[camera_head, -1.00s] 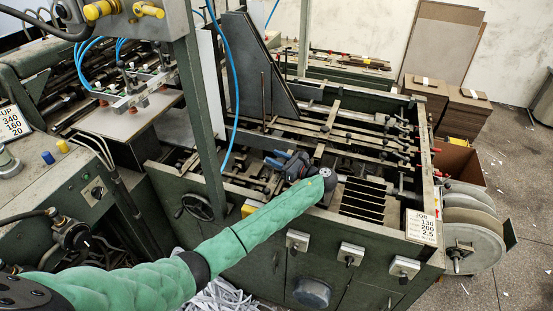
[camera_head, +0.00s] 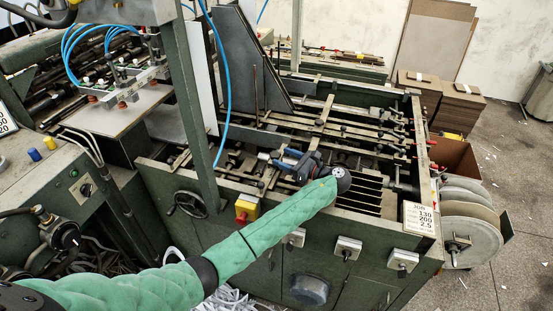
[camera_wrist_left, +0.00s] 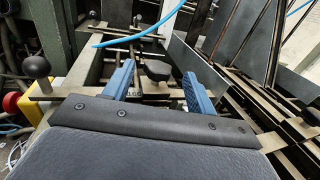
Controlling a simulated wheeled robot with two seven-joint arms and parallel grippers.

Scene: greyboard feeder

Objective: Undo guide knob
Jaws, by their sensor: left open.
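A dark, rounded knob (camera_wrist_left: 157,70) stands on a flat metal guide bar in the left wrist view, between and a little beyond my fingers. I take it to be the guide knob. My left gripper (camera_wrist_left: 158,84) is open, with one blue finger on each side of the knob and visible gaps between. In the head view my left gripper (camera_head: 278,157) reaches over the near rail of the green machine, and the knob cannot be made out there. A second, ball-shaped dark knob (camera_wrist_left: 36,67) stands at the left of the wrist view. My right gripper is not in view.
A blue hose (camera_head: 226,100) hangs close to the gripper. A tall dark plate (camera_head: 250,62) and a green post (camera_head: 190,110) rise nearby. A red-and-yellow button box (camera_head: 245,208) sits on the machine's front beneath my arm. Bars and rods crowd the machine bed.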

